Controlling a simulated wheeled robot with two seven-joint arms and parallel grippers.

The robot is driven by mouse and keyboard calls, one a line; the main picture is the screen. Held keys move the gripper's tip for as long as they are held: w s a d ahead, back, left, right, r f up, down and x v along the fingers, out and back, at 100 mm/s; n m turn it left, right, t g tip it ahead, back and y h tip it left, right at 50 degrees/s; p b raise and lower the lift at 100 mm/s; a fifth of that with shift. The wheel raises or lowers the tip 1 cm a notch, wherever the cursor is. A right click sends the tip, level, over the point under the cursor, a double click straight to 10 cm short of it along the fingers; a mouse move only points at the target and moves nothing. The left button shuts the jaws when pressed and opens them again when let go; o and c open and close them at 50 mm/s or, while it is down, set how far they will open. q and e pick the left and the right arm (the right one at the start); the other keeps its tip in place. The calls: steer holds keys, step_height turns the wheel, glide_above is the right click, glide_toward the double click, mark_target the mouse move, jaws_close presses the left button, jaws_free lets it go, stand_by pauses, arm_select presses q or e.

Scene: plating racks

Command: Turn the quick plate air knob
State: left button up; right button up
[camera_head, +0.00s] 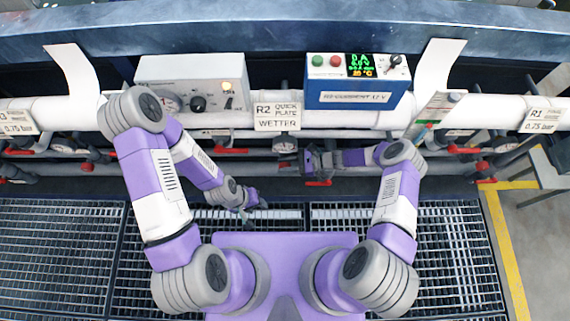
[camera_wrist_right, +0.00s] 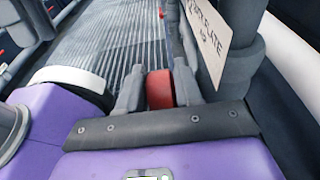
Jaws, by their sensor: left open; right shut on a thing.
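A red knob (camera_wrist_right: 159,88) sits between the two grey fingers of my right gripper (camera_wrist_right: 158,92) in the right wrist view, and the gripper is shut on it. In the head view, my right gripper (camera_head: 309,160) is at the pipework below and right of the "R2 Quick Plate Wetter" sign (camera_head: 278,117); it hides most of what it holds. How far the knob is turned cannot be told. My left gripper (camera_head: 256,204) is open and empty, lower and further left, over the grating. The sign also shows in the right wrist view (camera_wrist_right: 207,38), close to the fingers.
A white control box (camera_head: 190,68) and a blue-fronted control box (camera_head: 352,100) stand above the white pipe (camera_head: 319,119). Several other red valve handles (camera_head: 465,150) line the lower pipes. Metal grating (camera_head: 60,250) lies below; a yellow floor line (camera_head: 508,250) runs at right.

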steer(key=y, duration=0.5)
steer(key=shift+d+f, duration=0.2)
steer(key=shift+d, duration=0.2)
steer(key=shift+y, duration=0.5)
steer(key=o, duration=0.7)
steer(key=shift+d, duration=0.1)
